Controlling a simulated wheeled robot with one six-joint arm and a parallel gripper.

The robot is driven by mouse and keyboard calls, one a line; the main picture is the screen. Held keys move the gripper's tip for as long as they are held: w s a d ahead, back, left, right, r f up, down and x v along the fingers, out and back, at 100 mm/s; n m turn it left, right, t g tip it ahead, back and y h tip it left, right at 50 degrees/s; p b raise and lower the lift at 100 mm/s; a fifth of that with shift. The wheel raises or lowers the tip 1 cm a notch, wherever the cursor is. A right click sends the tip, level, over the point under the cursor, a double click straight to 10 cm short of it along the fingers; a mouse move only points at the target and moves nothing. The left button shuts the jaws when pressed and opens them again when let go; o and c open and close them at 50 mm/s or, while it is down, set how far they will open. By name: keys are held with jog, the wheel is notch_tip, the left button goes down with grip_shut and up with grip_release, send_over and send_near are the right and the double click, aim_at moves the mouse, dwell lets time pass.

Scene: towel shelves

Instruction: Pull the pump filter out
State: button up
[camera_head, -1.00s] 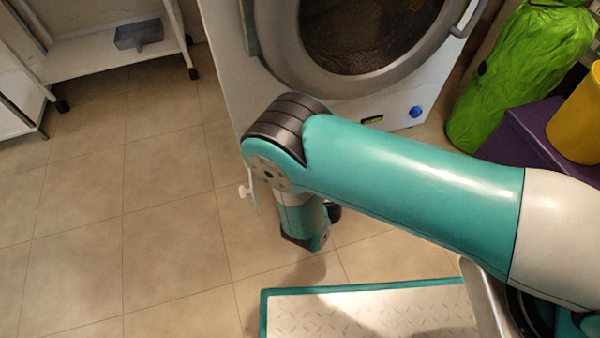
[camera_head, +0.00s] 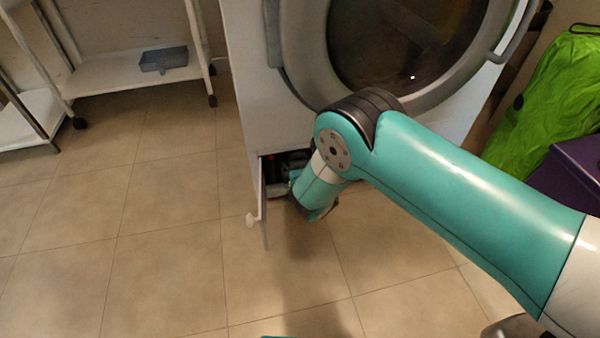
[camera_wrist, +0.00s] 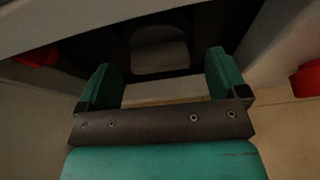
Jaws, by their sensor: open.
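A pale grey, rounded piece, likely the pump filter (camera_wrist: 160,48), sits in a dark recess ahead in the wrist view. My gripper (camera_wrist: 160,62) is open, with its two green fingers on either side of that piece in the picture and empty space between them. I cannot tell the remaining distance or whether they touch it. In the head view the small access door (camera_head: 263,205) at the washer's lower front stands open with a white knob (camera_head: 252,220). The compartment (camera_head: 285,163) behind it is dark. My arm hides most of the opening and my gripper's fingers there.
The washing machine (camera_head: 245,75) stands ahead with its round door (camera_head: 300,55) above my arm. Red parts (camera_wrist: 36,57) show beside the recess in the wrist view. A white shelf cart (camera_head: 120,75) stands at the left and a green bag (camera_head: 550,100) at the right. The left floor is clear.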

jog(key=shift+b+x, duration=0.3)
jog(key=shift+x, duration=0.65)
jog(key=c, duration=1)
jog(key=shift+c, duration=0.3)
jog(key=shift+s, duration=0.1)
jog(key=s+d+p, duration=0.2)
jog(key=s+p, duration=0.4)
jog(key=s, duration=0.3)
jog(key=shift+s+d, duration=0.25)
jog(key=shift+d, duration=0.1)
jog(key=shift+r, duration=0.1)
